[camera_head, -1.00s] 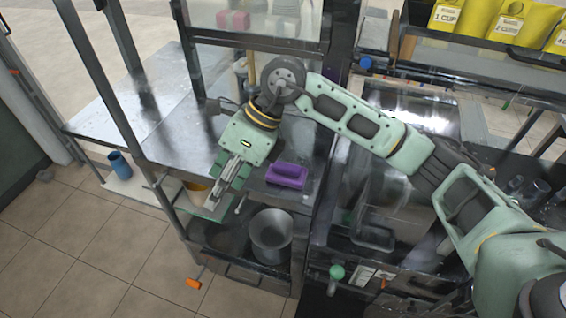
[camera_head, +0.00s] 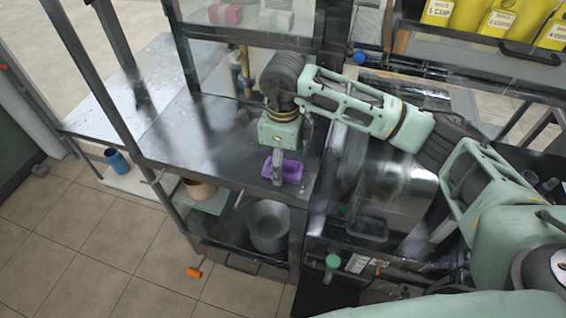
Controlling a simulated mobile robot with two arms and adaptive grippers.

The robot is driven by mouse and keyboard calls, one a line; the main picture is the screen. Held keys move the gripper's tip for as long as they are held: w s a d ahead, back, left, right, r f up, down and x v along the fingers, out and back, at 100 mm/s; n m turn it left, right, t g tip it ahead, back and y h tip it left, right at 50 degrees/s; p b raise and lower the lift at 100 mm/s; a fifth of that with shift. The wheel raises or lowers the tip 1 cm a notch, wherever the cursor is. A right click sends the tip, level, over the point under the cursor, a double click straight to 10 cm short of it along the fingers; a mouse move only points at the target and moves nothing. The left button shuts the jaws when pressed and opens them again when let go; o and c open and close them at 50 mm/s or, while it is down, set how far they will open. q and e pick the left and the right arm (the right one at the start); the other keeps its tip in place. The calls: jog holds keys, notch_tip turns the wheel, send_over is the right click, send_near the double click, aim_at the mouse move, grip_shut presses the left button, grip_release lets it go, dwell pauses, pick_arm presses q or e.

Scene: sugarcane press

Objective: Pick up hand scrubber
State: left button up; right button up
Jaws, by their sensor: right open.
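The hand scrubber (camera_head: 292,171) is a purple block near the front edge of the steel counter. My right gripper (camera_head: 278,180) points down over the scrubber, its fingers in front of the scrubber's middle and left part. The gripper is open. From this angle I cannot tell whether the fingers touch the scrubber. The fingers hide part of it. My left gripper is not in view.
The steel counter (camera_head: 190,140) is mostly clear left of the scrubber. A metal pot (camera_head: 268,226) stands on the shelf below. A dark upright post stands behind the counter. A blue cup (camera_head: 117,162) stands lower at the far left.

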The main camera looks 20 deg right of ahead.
jog(key=shift+f, duration=0.2)
jog(key=c, duration=1.2)
jog(key=shift+c, duration=0.2)
jog(key=shift+r, duration=0.1)
jog(key=shift+w+r+b, duration=0.1)
jog(key=shift+r+b, duration=0.3)
jog(key=shift+r, duration=0.05)
notch_tip(320, 180, up, 3)
jog(key=shift+f+b, duration=0.2)
jog(key=shift+b, duration=0.5)
jog(key=s+d+r+b, duration=0.2)
jog(key=s+d+r, duration=0.2)
jog(key=s+r, duration=0.3)
jog(key=shift+s+r+b, duration=0.2)
jog(key=shift+s+b, duration=0.2)
jog(key=shift+s, duration=1.7)
